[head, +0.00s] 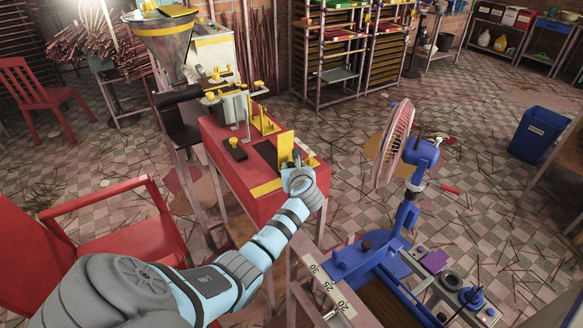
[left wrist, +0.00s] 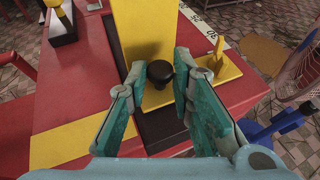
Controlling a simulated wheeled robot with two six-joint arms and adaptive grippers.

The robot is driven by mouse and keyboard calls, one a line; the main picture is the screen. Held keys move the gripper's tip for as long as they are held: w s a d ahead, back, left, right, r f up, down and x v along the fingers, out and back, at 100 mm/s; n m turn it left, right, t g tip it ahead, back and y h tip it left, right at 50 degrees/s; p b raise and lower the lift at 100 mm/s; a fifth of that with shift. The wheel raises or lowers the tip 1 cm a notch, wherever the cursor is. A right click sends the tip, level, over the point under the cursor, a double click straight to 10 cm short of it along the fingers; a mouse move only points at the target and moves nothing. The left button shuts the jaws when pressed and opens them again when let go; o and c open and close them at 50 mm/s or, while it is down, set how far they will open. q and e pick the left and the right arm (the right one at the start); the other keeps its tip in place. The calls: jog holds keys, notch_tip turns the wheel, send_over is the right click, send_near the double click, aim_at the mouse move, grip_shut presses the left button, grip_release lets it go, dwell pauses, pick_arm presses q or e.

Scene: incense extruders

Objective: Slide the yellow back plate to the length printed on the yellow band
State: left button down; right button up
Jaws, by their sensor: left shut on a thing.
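The upright yellow back plate (head: 286,146) stands on the red table (head: 228,150), and shows at the top of the left wrist view (left wrist: 146,32). A black round knob (left wrist: 160,72) is at its foot, over a black slot (left wrist: 118,45). My left gripper (head: 295,168) is at the plate's near side, its fingers (left wrist: 158,78) closed around the knob. A yellow pointer (left wrist: 216,60) stands right of the knob, beside a white number scale (left wrist: 200,22). A flat yellow band (head: 265,188) crosses the table's near end; I can read no print on it (left wrist: 72,143).
A blue pedestal fan (head: 410,160) and a blue device (head: 365,255) stand right of the red table. A red armchair (head: 125,240) is at left. A metal hopper (head: 165,40) stands behind. A blue bin (head: 535,135) is at far right. Sticks litter the open floor.

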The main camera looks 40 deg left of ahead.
aim_at(285, 160)
pick_arm(q)
jog(key=shift+a, duration=0.2)
jog(key=a, duration=0.1)
jog(key=w+a+p, duration=0.1)
jog(key=a, duration=0.1)
jog(key=shift+r, duration=0.1)
jog(key=shift+a, duration=0.1)
jog(key=c, duration=1.6)
grip_release()
jog(key=shift+o, duration=0.8)
jog(key=v, duration=1.2)
